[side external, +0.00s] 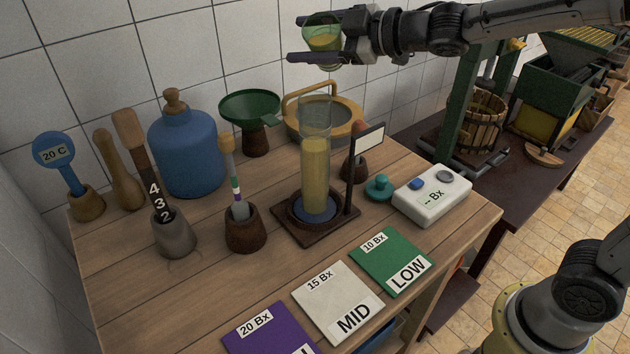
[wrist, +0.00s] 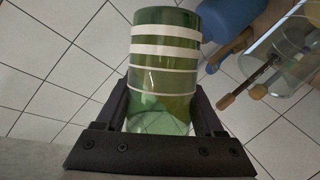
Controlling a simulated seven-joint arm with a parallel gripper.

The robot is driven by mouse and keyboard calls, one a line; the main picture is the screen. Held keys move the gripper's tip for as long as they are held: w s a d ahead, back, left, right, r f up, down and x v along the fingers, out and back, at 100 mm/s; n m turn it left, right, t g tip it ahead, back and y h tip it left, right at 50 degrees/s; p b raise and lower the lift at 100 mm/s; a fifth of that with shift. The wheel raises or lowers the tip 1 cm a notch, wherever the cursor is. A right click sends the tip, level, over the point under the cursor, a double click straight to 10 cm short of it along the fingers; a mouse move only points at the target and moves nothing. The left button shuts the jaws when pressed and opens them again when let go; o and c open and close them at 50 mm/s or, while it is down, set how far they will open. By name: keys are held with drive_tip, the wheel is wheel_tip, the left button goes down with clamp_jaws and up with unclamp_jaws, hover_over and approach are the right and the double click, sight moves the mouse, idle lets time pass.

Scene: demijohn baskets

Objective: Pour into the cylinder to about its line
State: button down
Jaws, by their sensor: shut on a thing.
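My gripper (side external: 298,39) is shut on a green glass cup (side external: 323,36), high above the table. The cup looks roughly upright and shows yellowish liquid inside. In the wrist view the cup (wrist: 165,52) sits between both fingers and has white bands around it. The tall clear cylinder (side external: 316,115) stands upright on a dark square stand (side external: 288,228), below the cup and apart from it. Yellow liquid fills its lower part to somewhat above half, with clear glass above. I cannot make out its line. No stream shows between cup and cylinder.
A post with a white plate (side external: 369,138) rises beside the cylinder. A green funnel (side external: 250,106), a blue jug (side external: 187,150) and a round wooden-rimmed strainer (side external: 293,128) stand behind. A white meter (side external: 432,196) is right; several coloured cards, including MID (side external: 338,296), lie in front.

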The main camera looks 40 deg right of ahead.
drive_tip(key=shift+f+n+t, duration=0.15)
drive_tip(key=shift+n+t, duration=0.25)
drive_tip(key=shift+n, duration=0.5)
idle(3.3)
drive_tip(key=shift+f+n+t+h, duration=0.3)
drive_tip(key=shift+f+n, duration=0.1)
drive_tip(key=shift+n, duration=0.4)
idle(3.0)
